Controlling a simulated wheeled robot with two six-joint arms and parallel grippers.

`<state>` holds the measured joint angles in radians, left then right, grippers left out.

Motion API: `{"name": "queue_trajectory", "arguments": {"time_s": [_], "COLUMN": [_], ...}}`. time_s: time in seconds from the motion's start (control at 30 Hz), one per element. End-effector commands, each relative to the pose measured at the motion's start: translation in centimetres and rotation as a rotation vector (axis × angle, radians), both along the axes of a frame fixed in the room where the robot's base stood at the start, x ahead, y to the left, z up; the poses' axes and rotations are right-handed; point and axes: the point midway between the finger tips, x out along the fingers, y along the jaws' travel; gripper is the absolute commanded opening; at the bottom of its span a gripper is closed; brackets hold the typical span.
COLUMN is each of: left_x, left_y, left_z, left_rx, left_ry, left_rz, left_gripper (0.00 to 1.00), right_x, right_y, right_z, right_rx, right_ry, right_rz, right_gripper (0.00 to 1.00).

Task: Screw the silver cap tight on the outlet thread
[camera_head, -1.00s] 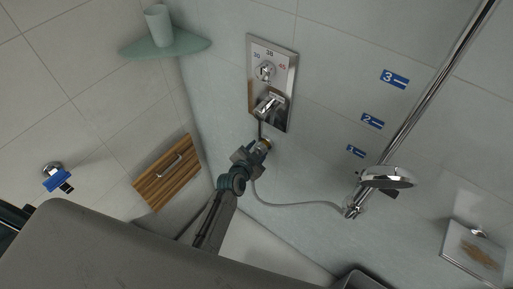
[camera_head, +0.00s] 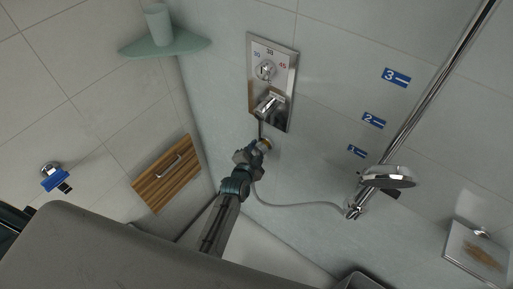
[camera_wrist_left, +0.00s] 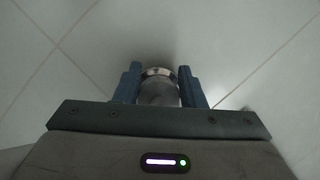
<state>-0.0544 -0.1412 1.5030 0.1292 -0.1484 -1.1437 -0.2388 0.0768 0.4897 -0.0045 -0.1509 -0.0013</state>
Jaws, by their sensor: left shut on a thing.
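My left gripper (camera_head: 261,148) reaches up to the wall outlet below the shower valve. In the left wrist view its two blue fingers (camera_wrist_left: 158,86) stand on either side of the silver cap (camera_wrist_left: 158,94) and are shut on it. The cap is round, with a shiny rim toward the wall. My right gripper is not in view.
The chrome valve plate (camera_head: 287,88) with its lever is just above the gripper. A grey hose (camera_head: 300,205) curves from near the gripper to the hand shower (camera_head: 388,177) on its rail. A glass corner shelf (camera_head: 180,47) and a wooden panel (camera_head: 167,174) are to the left.

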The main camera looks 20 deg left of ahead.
Motion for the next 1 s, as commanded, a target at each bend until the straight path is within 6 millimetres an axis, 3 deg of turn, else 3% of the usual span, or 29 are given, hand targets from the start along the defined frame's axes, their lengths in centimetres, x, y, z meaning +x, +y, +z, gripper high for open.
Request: {"name": "queue_trajectory", "arguments": {"time_s": [0.3, 0.6, 0.63, 0.73, 1.0], "left_x": [0.2, 0.2, 0.2, 0.2, 0.1], "left_y": [0.2, 0.3, 0.3, 0.3, 0.3], "left_z": [0.4, 0.8, 0.9, 0.9, 0.7], "left_rx": [0.195, 0.269, 0.267, 0.266, 0.266], "left_ry": [-0.082, -0.108, -0.107, -0.105, -0.101], "left_rz": [-0.004, -0.005, -0.005, -0.005, -0.006], "left_gripper": [0.06, 0.06, 0.42, 0.62, 0.62], "right_x": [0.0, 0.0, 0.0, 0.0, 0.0], "right_y": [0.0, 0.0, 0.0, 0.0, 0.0], "right_z": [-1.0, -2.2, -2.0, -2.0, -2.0], "right_rx": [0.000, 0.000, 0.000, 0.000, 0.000], "right_ry": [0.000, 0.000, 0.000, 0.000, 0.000], "right_rz": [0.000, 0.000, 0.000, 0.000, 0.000], "right_gripper": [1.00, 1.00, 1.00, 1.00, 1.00]}}
